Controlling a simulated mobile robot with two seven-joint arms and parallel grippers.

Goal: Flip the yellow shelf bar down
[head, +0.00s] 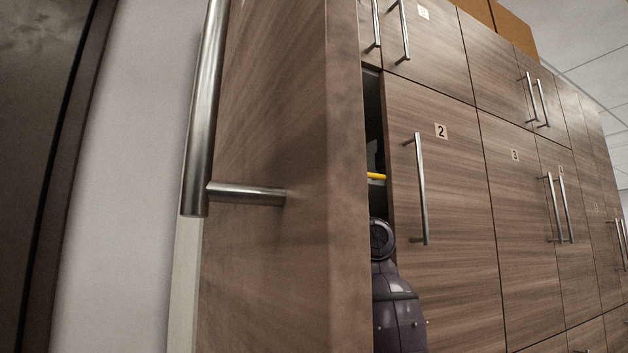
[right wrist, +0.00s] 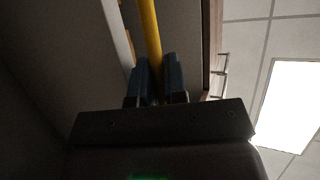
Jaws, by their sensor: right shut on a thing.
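The yellow shelf bar (right wrist: 149,25) runs up from between the two dark fingers of my right gripper (right wrist: 156,62) in the right wrist view. The gripper is shut on the bar. In the head view only a short yellow end of the bar (head: 376,177) shows in the narrow opening of the cabinet, at a shelf edge. The right gripper is hidden there behind the open door; only part of my right arm shows below the bar. My left gripper is in neither view.
An open wooden cabinet door (head: 270,250) with a long metal handle (head: 205,100) fills the left-centre foreground and hides most of the cabinet inside. Closed door 2 (head: 450,200) stands just right of the opening, with more closed, handled doors beyond it.

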